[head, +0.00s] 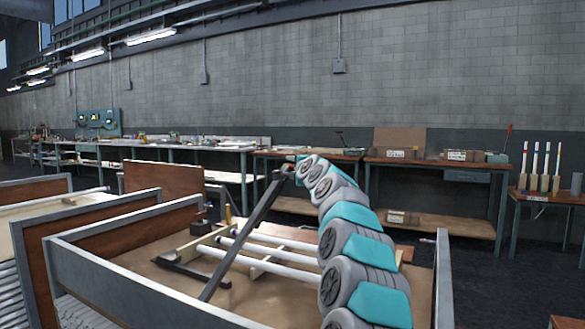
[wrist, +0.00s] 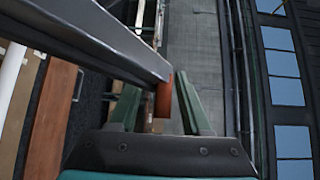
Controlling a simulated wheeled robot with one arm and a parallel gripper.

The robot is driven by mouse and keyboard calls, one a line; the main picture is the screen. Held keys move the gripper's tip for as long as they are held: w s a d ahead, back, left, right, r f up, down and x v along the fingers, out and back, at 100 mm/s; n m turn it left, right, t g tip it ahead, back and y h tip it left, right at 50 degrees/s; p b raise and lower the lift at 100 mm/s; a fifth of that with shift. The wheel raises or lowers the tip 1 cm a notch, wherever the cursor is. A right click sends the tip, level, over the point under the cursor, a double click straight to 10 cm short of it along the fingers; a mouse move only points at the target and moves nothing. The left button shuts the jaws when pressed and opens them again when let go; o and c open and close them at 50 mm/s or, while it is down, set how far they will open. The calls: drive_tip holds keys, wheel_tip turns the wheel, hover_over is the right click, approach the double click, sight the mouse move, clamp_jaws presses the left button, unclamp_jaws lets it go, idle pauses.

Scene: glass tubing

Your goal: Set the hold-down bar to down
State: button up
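The hold-down bar (head: 243,237) is a long dark grey bar. It slants up from the low end of a bench frame to a raised end beside my gripper (head: 290,167). In the wrist view the bar (wrist: 95,35) comes in from the upper left and ends in a red-brown tip (wrist: 165,95). My gripper's two green fingers (wrist: 160,108) stand apart, with the tip showing between them. The bar covers part of the left finger. A gap shows between tip and right finger; I cannot tell whether the bar touches the left one.
Under the bar, white glass tubes (head: 270,250) lie across pale wooden strips on a brown bench top. A grey metal rail (head: 130,290) borders the bench in front. Workbenches (head: 430,165) with boxes line the back wall. The air above the bench is mostly clear.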

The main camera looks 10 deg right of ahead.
drive_tip(key=shift+s+d, duration=0.1)
drive_tip(key=shift+d, duration=0.05)
drive_tip(key=s+b, duration=0.1)
drive_tip(key=s, duration=0.6)
drive_tip(key=shift+s+d, duration=0.2)
drive_tip(key=shift+s, duration=0.1)
drive_tip(key=shift+r, duration=0.1)
idle(0.5)
